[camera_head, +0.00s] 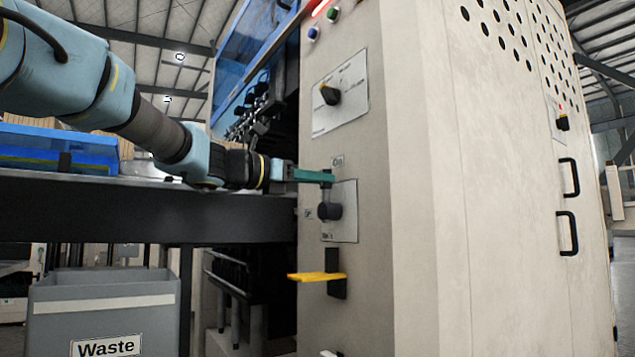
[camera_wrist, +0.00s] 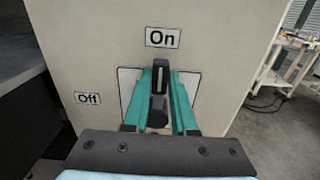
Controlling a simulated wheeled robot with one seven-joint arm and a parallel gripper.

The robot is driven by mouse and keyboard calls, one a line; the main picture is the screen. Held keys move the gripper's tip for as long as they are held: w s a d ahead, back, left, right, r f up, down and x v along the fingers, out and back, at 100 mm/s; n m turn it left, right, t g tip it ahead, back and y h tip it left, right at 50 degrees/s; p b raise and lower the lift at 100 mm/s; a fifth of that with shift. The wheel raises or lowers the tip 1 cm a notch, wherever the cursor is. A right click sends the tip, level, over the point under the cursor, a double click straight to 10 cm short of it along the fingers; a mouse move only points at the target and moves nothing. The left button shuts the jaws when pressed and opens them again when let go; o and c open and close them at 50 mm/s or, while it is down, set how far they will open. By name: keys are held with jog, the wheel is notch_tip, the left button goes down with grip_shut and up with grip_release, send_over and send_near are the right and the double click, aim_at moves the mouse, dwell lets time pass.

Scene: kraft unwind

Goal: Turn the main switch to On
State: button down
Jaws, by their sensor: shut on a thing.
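The main switch is a dark knob (camera_head: 330,211) on a light plate on the beige cabinet's front. In the wrist view its black handle (camera_wrist: 159,76) stands upright and points at the "On" label (camera_wrist: 163,38). The "Off" label (camera_wrist: 87,98) is to the left. My gripper (camera_head: 326,178) reaches in from the left in the head view, at the top of the switch below the "On" label (camera_head: 337,161). In the wrist view the green fingers of my gripper (camera_wrist: 161,88) lie on both sides of the handle, shut on it.
Above the switch is another rotary selector (camera_head: 330,94) on a plate. Below it a yellow lever (camera_head: 316,277) sticks out to the left. A grey waste bin (camera_head: 104,300) stands at lower left, under a dark beam (camera_head: 130,212). Black door handles (camera_head: 570,178) are on the right.

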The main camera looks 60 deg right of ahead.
jog(key=c, duration=0.7)
grip_release()
jog(key=v, duration=1.1)
jog(key=shift+d, duration=0.1)
